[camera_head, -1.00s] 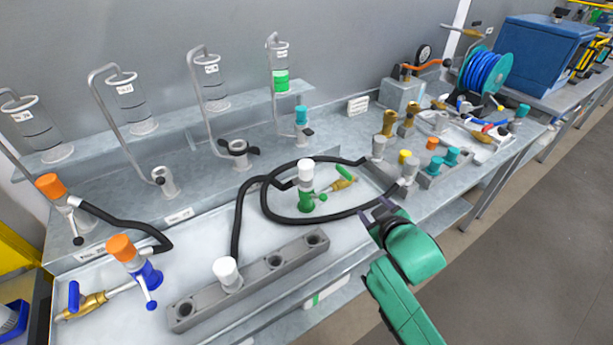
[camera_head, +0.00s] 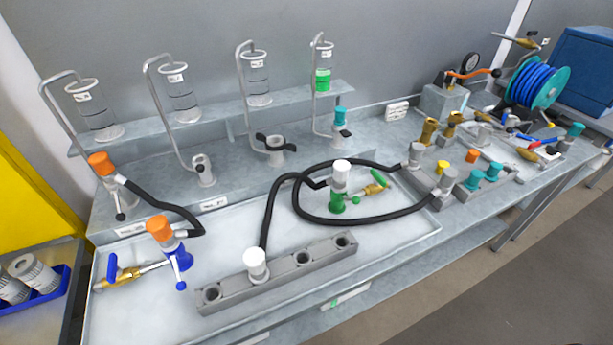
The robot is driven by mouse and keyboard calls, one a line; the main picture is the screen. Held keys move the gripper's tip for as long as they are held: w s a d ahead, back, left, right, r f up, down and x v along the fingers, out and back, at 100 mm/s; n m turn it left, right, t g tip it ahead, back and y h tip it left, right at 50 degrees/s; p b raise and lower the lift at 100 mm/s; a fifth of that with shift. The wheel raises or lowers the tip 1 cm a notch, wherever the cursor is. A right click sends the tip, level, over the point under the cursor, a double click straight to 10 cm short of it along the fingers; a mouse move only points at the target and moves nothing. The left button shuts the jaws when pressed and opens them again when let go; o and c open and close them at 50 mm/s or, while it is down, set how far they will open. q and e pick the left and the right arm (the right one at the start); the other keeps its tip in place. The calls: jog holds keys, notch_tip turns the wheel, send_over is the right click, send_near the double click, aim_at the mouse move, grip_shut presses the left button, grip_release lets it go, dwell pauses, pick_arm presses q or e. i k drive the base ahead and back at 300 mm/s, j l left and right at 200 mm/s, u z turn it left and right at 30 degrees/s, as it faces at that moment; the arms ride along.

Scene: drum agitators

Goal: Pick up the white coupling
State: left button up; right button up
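One white coupling (camera_head: 256,264) stands upright in a hole of the grey block (camera_head: 300,268) at the front of the tray; a black hose rises close behind it. Another white-topped coupling (camera_head: 341,175) stands upright on the green valve (camera_head: 337,203) farther back, beside the looped black hose (camera_head: 355,218). I cannot tell from the view which of the two is meant.
Orange-topped couplings (camera_head: 160,229) stand at the left, one on a blue valve. A second grey block (camera_head: 428,178) holds several couplings at the right. Glass cylinders (camera_head: 256,80) line the back shelf. The tray's (camera_head: 130,310) front left is clear.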

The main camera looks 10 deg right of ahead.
aim_at(340, 172)
jog(key=k+l+u, duration=0.1)
jog(key=l+u, duration=0.3)
jog(key=k+l+u, duration=0.15)
jog(key=l+u, duration=0.25)
jog(key=k+l+u, duration=0.2)
jog(key=u, duration=0.2)
jog(key=k+l+u, duration=0.2)
jog(key=u, duration=0.2)
jog(key=k+l, duration=0.15)
